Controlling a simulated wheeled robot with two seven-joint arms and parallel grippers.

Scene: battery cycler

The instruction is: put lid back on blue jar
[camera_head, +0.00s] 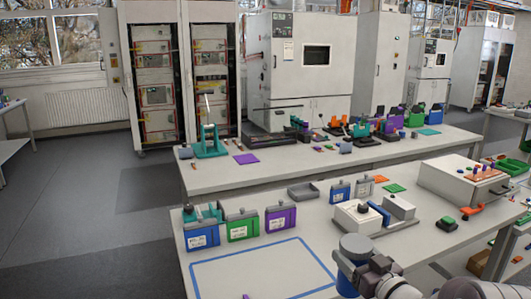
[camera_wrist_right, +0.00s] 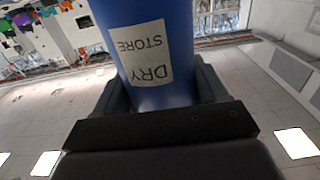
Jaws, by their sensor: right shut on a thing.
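A blue jar (camera_head: 345,284) shows at the bottom right of the head view, at the near edge of the table, partly cut off. It also fills the middle of the right wrist view (camera_wrist_right: 178,35), with a white "DRY STORE" label (camera_wrist_right: 140,52). My right gripper (camera_head: 362,272) is shut on the jar's body, one finger on each side. A round grey top (camera_head: 357,245) shows at the jar's upper end. I cannot tell whether it is a lid. No separate lid is clearly visible. My left gripper is not in view.
The near table has a bare area with a blue outline (camera_head: 260,270). Blue (camera_head: 201,237), green (camera_head: 241,226) and purple (camera_head: 281,219) boxes stand behind it. A white device (camera_head: 358,216) stands behind the jar. A large white box (camera_head: 462,180) is at the right.

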